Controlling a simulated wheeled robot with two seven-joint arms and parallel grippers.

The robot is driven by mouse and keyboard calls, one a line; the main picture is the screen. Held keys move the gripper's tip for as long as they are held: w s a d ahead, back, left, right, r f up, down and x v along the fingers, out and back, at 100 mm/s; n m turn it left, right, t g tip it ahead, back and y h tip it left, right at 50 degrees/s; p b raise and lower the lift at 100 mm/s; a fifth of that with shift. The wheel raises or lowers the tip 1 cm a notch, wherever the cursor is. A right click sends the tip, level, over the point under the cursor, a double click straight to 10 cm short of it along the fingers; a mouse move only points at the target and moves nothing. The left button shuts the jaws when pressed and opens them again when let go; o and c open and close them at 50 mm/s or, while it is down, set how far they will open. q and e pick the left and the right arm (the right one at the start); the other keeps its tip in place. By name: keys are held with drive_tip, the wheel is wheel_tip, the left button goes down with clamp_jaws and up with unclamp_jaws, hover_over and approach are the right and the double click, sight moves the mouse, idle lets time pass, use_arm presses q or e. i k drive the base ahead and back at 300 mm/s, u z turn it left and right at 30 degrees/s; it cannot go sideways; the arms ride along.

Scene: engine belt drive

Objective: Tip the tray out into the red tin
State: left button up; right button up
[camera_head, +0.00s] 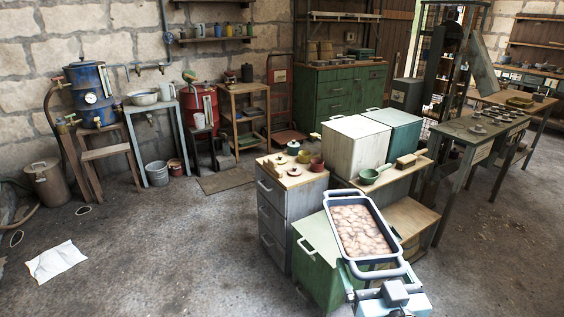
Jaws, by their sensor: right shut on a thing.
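The tray (335,228) is a blue-grey rectangular tray with a loop handle at each end, full of round pinkish-brown pieces. My right gripper (380,273), at the bottom centre-right, is shut on its near handle. The tray is held out in front of the drawer cabinet and worktop and looks about level. A small red tin (317,164) stands on the drawer cabinet's top, to the left of and beyond the tray's far end. Its inside cannot be made out. My left gripper is not in view.
The grey drawer cabinet (275,222) also carries a dark green pot (293,148) and small round lids (294,171). A green pan (370,176) and pale boxes (355,144) stand close beyond the tray. Green cabinet (318,270) is below. Open floor lies left.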

sight(317, 166)
drive_tip(key=u, duration=0.9)
drive_tip(key=i, duration=3.1)
drive_tip(key=z, duration=2.1)
drive_tip(key=i, duration=0.5)
drive_tip(key=z, duration=0.05)
